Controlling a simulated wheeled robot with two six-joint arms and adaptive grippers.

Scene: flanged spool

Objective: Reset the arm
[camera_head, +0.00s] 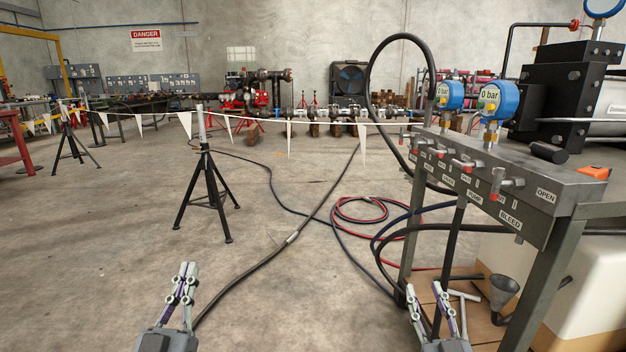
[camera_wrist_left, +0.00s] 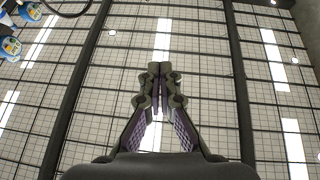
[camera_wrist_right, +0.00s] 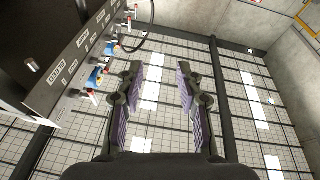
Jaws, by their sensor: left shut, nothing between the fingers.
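My left gripper (camera_head: 187,272) is at the lower left of the head view, pointing up, with its fingers together and nothing between them. In the left wrist view its fingertips (camera_wrist_left: 158,70) meet against the ceiling. My right gripper (camera_head: 427,291) is at the lower right of the head view, in front of the valve bench, with its fingers apart. In the right wrist view a clear gap shows between its fingertips (camera_wrist_right: 161,72), and nothing is in it. No spool can be made out.
A grey valve bench (camera_head: 560,190) with labelled valves and two blue gauges (camera_head: 493,99) stands at the right, close to my right gripper. A funnel (camera_head: 502,291) is below it. Hoses (camera_head: 362,209) lie on the floor. A black tripod stand (camera_head: 206,185) holds a flag line.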

